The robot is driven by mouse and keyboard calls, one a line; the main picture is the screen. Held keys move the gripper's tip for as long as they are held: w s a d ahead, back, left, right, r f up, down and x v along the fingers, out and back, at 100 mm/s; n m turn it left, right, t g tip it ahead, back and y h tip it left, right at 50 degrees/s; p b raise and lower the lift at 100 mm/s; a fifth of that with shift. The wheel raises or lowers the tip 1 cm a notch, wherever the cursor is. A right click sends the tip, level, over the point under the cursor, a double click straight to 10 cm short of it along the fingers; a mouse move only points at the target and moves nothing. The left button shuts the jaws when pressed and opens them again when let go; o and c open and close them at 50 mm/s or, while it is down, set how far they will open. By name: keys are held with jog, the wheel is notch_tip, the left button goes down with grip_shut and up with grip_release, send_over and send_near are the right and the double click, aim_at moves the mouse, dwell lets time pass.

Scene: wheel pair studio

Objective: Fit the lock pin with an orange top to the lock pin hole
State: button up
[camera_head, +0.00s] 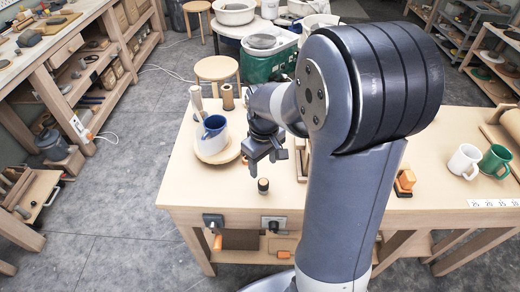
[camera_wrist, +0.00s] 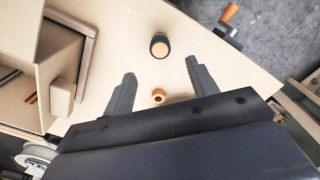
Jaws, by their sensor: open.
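My gripper (camera_head: 266,163) is open and points down above the worktable, near its front left part. In the wrist view its two fingers (camera_wrist: 160,70) are spread apart with nothing gripped. A small orange-brown round piece (camera_wrist: 158,96) with a darker centre shows low between the fingers; I cannot tell whether it is the lock pin's top. A short dark cylinder with a tan top (camera_wrist: 159,46) stands beyond the fingertips; it also shows in the head view (camera_head: 263,186) below the gripper. I cannot clearly make out the lock pin hole.
A blue mug (camera_head: 214,134) stands on a round wheel plate (camera_head: 217,155) left of the gripper. An orange and black object (camera_head: 404,182), a white mug (camera_head: 464,161) and a green mug (camera_head: 495,164) are on the right. A box-like wooden structure (camera_wrist: 28,90) stands left in the wrist view.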

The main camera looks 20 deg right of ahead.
aim_at(263, 182)
notch_tip(263, 182, down, 10)
jog(key=shift+s+p, duration=0.1)
jog(key=shift+p, duration=0.2)
jog(key=shift+c, duration=0.5)
grip_shut()
dwell(0.4)
